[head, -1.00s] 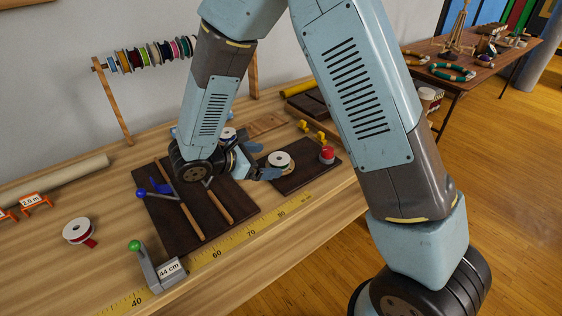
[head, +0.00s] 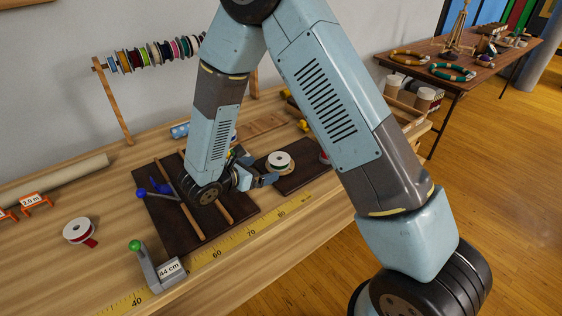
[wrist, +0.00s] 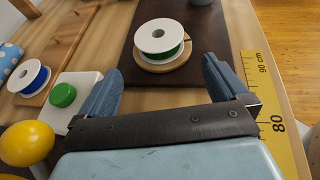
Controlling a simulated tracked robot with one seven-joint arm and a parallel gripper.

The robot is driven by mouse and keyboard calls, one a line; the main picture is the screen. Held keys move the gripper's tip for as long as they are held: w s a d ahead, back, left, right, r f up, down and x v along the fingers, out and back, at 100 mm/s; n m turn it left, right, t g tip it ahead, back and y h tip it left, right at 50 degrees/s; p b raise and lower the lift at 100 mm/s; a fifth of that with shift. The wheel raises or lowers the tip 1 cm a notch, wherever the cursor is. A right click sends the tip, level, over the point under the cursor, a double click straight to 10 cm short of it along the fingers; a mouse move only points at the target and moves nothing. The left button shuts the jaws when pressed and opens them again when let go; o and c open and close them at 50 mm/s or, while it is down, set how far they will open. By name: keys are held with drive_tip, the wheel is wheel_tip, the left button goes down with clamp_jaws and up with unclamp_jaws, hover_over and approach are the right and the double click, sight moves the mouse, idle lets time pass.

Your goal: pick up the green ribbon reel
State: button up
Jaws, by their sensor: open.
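The green ribbon reel (wrist: 161,41) has white flanges and green ribbon wound between them. It lies flat on a round wooden disc (wrist: 160,66) on a dark board, and it also shows in the head view (head: 279,160). My gripper (wrist: 160,78) is open and empty, with its blue fingers apart. In the wrist view the reel lies beyond the fingertips, roughly centred between them. In the head view my gripper (head: 268,181) is just left of and in front of the reel, low over the bench.
A white block with a green button (wrist: 62,95) and a yellow ball (wrist: 27,143) are left of my gripper. A blue ribbon reel (wrist: 29,77) lies farther left. A yellow measuring tape (wrist: 279,125) runs along the bench's front edge. A red ribbon reel (head: 77,230) lies far left.

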sight(276, 160)
drive_tip(key=shift+w+d, duration=0.85)
drive_tip(key=shift+d, duration=0.05)
drive_tip(key=x, duration=0.3)
drive_tip(key=shift+w+d+r, duration=0.25)
drive_tip(key=shift+w+d, duration=0.05)
drive_tip(key=shift+w+d+f, duration=0.25)
drive_tip(key=shift+w+d, duration=0.15)
drive_tip(key=shift+w, duration=0.05)
drive_tip(key=c, duration=1.1)
